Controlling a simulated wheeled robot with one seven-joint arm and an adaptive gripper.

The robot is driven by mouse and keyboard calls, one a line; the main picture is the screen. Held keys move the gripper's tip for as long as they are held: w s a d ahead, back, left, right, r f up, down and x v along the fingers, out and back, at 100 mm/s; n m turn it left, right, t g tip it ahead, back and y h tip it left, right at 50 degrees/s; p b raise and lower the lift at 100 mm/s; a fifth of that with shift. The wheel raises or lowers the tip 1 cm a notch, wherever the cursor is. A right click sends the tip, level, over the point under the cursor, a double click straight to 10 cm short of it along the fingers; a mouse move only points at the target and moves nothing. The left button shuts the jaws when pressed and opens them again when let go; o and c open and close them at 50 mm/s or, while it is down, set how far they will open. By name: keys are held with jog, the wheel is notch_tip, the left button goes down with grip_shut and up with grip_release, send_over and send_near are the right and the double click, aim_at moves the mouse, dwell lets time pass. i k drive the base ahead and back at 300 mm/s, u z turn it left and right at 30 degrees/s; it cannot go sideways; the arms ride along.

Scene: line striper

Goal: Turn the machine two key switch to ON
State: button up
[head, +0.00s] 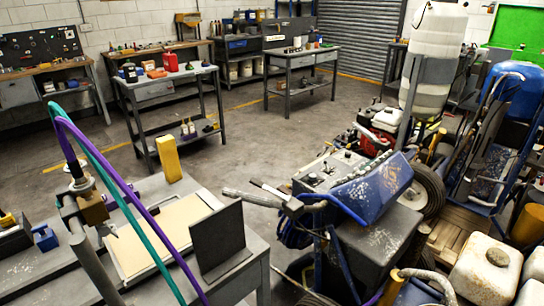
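A line striper stands right of the middle, with a grey control panel (325,171) carrying small knobs and switches. A scuffed blue cover (378,187) sits beside the panel, and a handlebar with a grey grip (250,197) sticks out to the left. The key switch is too small to make out, and I cannot tell its position. No label shows which machine is machine two. My gripper is not in view.
A workbench (40,282) at the lower left holds a tray (160,236), a dark upright plate (218,238), a yellow block (167,158) and purple and teal hoses (126,200). White jugs (487,268) crowd the lower right. Open floor (255,140) lies behind the workbench.

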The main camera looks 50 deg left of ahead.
aim_at(312, 176)
jog(key=u, duration=0.85)
jog(key=i, duration=0.75)
jog(key=u, duration=0.9)
